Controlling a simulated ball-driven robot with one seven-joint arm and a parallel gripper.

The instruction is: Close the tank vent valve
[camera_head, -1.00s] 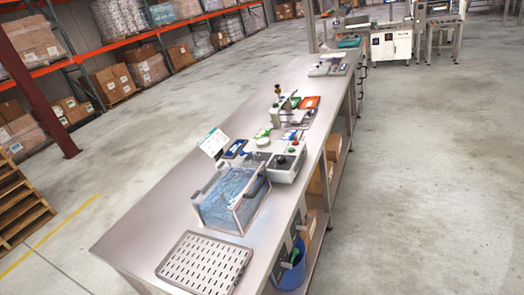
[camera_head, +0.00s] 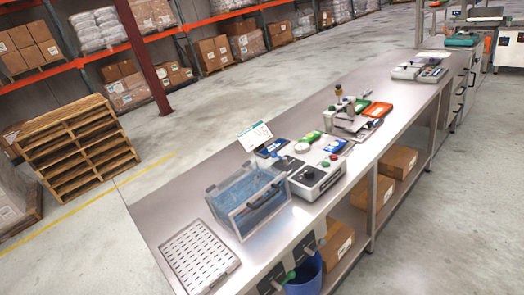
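A clear tank (camera_head: 241,215) with blue contents stands on the steel bench (camera_head: 160,205), at the near end. A light grey control box (camera_head: 318,180) with a dark knob and red and green buttons adjoins its right side. Below the bench's front edge, by the tank, are dark panels with small handles; one has a green end (camera_head: 290,276). I cannot tell which part is the vent valve or whether it is open. My gripper is not in view.
A perforated tray (camera_head: 199,256) lies at the bench's near end. A blue bucket (camera_head: 304,279) is under the front edge. A pallet stack (camera_head: 75,150) stands at left. The floor right of the bench is clear.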

